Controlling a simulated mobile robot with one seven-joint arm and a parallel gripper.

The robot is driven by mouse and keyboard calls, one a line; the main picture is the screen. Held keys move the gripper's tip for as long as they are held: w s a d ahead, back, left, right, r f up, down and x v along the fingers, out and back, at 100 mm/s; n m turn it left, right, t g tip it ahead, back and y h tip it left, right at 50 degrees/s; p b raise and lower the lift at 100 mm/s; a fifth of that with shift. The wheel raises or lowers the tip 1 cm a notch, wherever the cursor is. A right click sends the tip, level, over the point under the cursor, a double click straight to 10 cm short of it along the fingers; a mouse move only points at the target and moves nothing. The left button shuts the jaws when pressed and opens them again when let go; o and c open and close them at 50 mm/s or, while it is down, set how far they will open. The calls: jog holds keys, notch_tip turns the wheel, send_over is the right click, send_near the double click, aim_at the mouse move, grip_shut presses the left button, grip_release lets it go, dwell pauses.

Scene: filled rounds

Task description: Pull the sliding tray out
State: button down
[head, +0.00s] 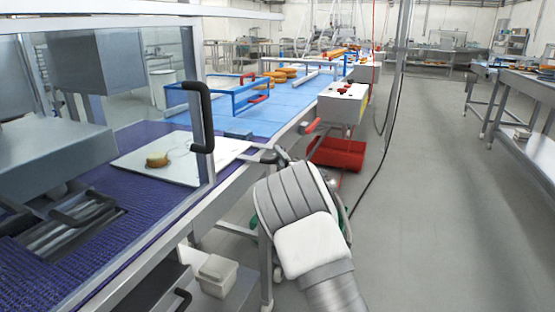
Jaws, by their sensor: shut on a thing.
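The sliding tray (228,149) is a flat white plate that lies over the purple belt, partly seen through the clear guard panel. The tray's right end reaches past the guard to the machine's edge. My gripper (264,154) is at that right end, shut on the tray's edge or handle. My own wrist partly hides the jaws, so the exact grip is not clear.
A clear guard with a black handle (201,115) stands over the tray. A blue belt (290,110) with a blue frame (222,98) and more rounds runs beyond. A control box (343,103) and red bin (338,154) stand past my arm. The floor at right is clear.

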jog(key=shift+w+d+r, duration=0.1)
jog(key=shift+d+r, duration=0.05)
jog(key=shift+r, duration=0.05)
jog(key=c, duration=1.2)
grip_release()
jog(key=o, duration=0.4)
jog(key=shift+w+f, duration=0.1)
jog(key=shift+f, duration=0.05)
jog(key=shift+o, duration=0.2)
jog(key=p+v, duration=0.2)
jog(key=v, duration=1.5)
jog(key=shift+s, duration=0.2)
jog(key=shift+d, duration=0.1)
